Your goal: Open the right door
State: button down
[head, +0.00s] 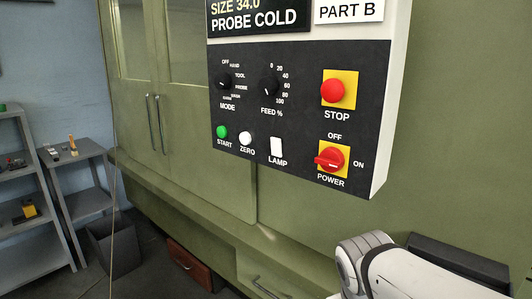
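In the head view, the green machine has two tall doors at the left, each with a window in its upper part. The right door (190,152) appears shut against the left door (130,120). A slim vertical metal handle (160,124) is on the right door's left edge, close beside the left door's handle (151,121). The control panel hides the upper right part of the right door. Part of my white arm shows at the bottom right, well away from the handles. My gripper is out of view.
The control panel (300,125), with knobs and buttons, juts out in front of the machine. A ledge (215,205) runs below the doors. Grey shelves (85,200), a dark bin (112,245) and a brown box (190,265) stand at the lower left.

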aim_at(227, 181)
jog(key=u, duration=0.4)
jog(key=k, duration=1.25)
jog(key=u, duration=1.05)
jog(key=i, duration=1.4)
jog(key=u, duration=0.2)
jog(key=i, duration=1.55)
jog(key=z, duration=0.85)
jog(key=i, duration=1.5)
jog(key=z, duration=0.9)
jog(key=k, duration=0.8)
jog(key=u, duration=0.05)
